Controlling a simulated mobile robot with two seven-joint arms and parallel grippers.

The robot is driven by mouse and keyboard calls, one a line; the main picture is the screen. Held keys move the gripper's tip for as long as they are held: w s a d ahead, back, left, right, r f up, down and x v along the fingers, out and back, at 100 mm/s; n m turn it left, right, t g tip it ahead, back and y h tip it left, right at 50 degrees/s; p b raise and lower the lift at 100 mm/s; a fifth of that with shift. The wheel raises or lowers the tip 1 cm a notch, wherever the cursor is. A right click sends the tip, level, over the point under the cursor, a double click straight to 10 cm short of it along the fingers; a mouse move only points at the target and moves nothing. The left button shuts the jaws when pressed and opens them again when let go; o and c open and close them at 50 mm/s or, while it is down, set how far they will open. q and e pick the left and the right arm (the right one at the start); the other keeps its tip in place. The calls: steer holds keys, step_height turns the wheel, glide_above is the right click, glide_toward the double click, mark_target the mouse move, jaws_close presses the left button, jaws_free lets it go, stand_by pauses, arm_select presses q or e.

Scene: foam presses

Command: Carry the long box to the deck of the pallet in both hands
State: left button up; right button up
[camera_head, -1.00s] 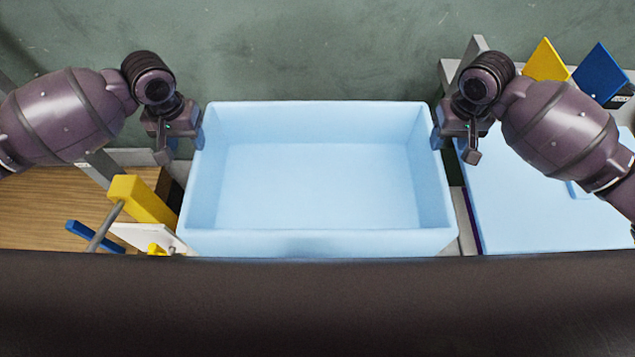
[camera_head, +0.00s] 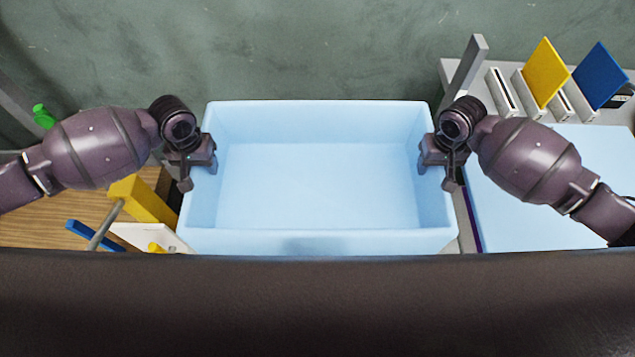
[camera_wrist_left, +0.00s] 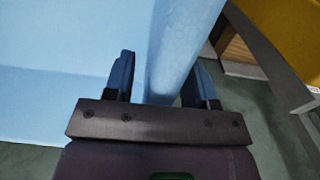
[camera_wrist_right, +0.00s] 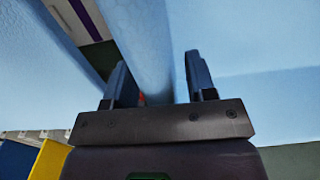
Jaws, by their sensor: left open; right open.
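The long box is a light blue, open-topped, empty box (camera_head: 318,242) in the middle of the head view. My left gripper (camera_head: 207,153) is at its left end wall and my right gripper (camera_head: 431,152) is at its right end wall. In the left wrist view the open fingers (camera_wrist_left: 160,85) stand on either side of the box wall (camera_wrist_left: 180,45). In the right wrist view the open fingers (camera_wrist_right: 160,80) also straddle a box wall (camera_wrist_right: 145,35). The pallet's deck cannot be made out in these views.
On the right is a light blue surface (camera_head: 545,195), with a yellow plate (camera_head: 545,72) and a blue plate (camera_head: 600,75) in holders behind it. On the left, a wooden surface (camera_head: 40,220) bears a yellow block (camera_head: 145,203) and a blue-handled item (camera_head: 92,236). Green floor lies beyond the box.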

arm_select(q)
jaws_close()
arm_select(e)
jaws_close()
arm_select(q)
steer(key=shift+r, duration=0.2)
arm_select(e)
steer(key=shift+r, duration=0.2)
